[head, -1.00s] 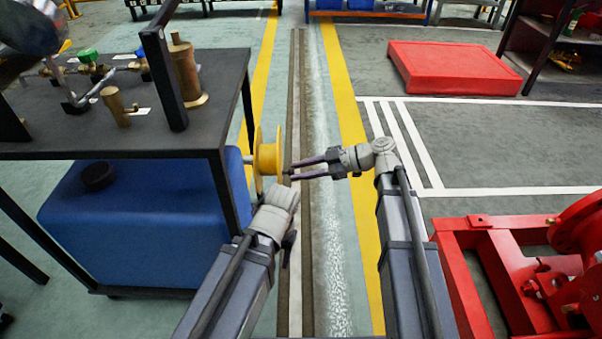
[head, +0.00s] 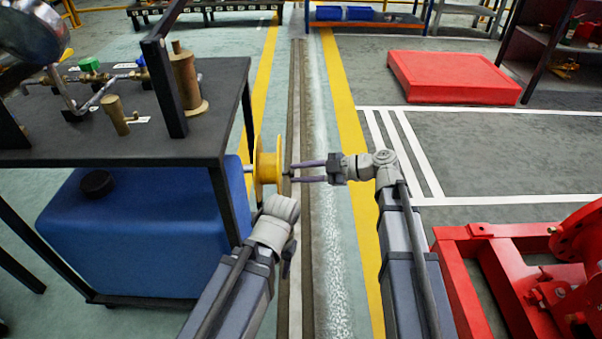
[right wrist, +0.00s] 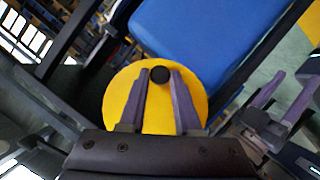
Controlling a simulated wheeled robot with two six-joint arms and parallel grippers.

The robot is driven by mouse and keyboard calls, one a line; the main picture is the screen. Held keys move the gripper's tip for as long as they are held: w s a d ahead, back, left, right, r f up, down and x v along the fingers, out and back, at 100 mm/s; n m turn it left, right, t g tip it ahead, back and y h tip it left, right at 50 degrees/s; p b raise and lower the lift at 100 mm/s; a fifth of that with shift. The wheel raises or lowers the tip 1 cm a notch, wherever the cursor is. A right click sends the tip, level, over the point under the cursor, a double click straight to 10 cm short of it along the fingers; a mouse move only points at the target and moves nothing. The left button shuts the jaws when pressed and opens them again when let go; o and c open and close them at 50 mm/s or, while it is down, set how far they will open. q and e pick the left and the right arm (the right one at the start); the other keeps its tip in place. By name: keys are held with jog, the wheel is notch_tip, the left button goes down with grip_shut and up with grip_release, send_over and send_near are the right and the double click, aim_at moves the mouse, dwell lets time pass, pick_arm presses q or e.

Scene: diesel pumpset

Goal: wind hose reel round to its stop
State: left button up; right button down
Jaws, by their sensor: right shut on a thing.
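The yellow hose reel (head: 267,166) stands on its side at the right end of the black bench, its round face toward my right gripper. In the right wrist view the yellow disc (right wrist: 125,95) fills the middle, with a round black knob (right wrist: 159,75) near its upper edge. My right gripper (head: 291,172) reaches the reel from the right and is shut on the knob, its fingers (right wrist: 160,82) on either side of it. My left gripper (head: 288,252) hangs below the reel, mostly hidden by its wrist. In the right wrist view its two fingers (right wrist: 278,100) are apart and empty.
The black bench (head: 215,130) carries brass fittings and valves, with a blue tank (head: 140,235) beneath, close to my left arm. A red pump frame (head: 480,250) stands at the right. A red platform (head: 455,78) lies farther back. The floor strip beyond the reel is clear.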

jog(key=c, duration=0.6)
grip_release()
jog(key=shift+p+v, duration=1.2)
jog(key=shift+v, duration=2.7)
